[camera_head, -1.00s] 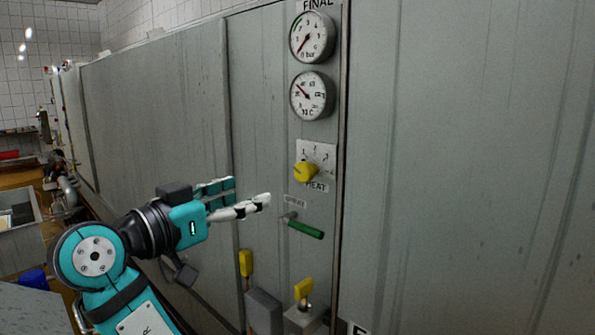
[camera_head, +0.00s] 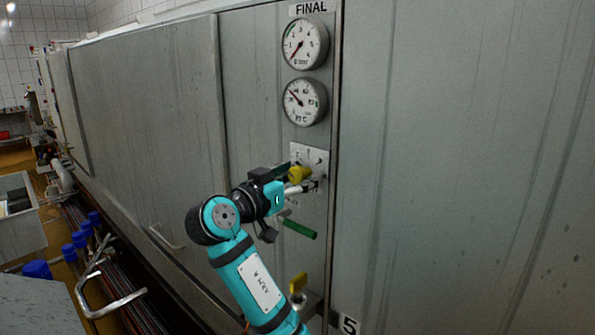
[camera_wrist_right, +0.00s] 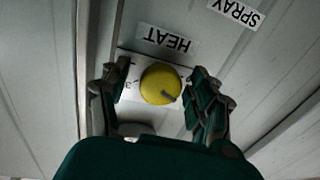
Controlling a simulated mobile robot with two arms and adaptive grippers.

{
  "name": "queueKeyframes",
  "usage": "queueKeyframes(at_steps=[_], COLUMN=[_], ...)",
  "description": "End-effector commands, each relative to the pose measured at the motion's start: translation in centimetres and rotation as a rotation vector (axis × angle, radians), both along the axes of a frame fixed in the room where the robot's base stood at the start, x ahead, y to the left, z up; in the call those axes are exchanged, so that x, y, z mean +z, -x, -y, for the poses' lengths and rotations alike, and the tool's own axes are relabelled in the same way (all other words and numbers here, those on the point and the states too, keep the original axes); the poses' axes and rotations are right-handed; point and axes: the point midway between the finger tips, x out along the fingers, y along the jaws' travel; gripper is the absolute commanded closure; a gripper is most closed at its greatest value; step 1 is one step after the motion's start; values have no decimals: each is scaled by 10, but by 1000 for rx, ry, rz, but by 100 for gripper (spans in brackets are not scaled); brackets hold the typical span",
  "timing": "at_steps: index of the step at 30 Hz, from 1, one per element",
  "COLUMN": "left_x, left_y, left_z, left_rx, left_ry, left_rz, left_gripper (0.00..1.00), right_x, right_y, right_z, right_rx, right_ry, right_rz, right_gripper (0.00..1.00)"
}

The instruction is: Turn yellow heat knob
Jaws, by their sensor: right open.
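The yellow heat knob (camera_head: 299,174) sits on a white dial plate (camera_head: 318,157) on the grey metal panel. In the right wrist view the knob (camera_wrist_right: 161,83) shows between the two fingers, below the upside-down HEAT label (camera_wrist_right: 164,39). My right gripper (camera_head: 301,180) is at the knob, with fingers reaching toward the panel on either side of it. In the right wrist view the gripper (camera_wrist_right: 158,95) is open, with gaps between the knob and both fingers. The gripper hides part of the dial plate and its label in the head view. My left gripper is not in view.
A green-handled lever (camera_head: 299,229) sticks out just below the knob. A yellow-handled valve (camera_head: 298,283) is lower down. Two round gauges, upper (camera_head: 305,44) and lower (camera_head: 305,101), are above. The wide panel to the right is clear.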

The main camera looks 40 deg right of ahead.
Motion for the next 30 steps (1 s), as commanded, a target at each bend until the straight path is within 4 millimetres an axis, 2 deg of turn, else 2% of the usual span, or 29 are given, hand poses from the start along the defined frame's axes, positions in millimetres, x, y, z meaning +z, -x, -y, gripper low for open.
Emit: queueKeyframes(at_steps=[8, 21, 26, 30], left_x=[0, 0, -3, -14], left_y=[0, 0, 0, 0], left_z=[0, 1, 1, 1], left_rx=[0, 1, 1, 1], left_ry=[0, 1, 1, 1], left_rz=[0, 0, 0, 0], left_gripper=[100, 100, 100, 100], right_x=[-1, 0, -1, -4], right_y=[0, 0, 0, 0], right_z=[1, 1, 1, 1], right_rx=[0, 0, 0, 0], right_ry=[0, 0, 0, -3], right_rz=[0, 0, 6, 38], right_gripper=[37, 95, 95, 95])
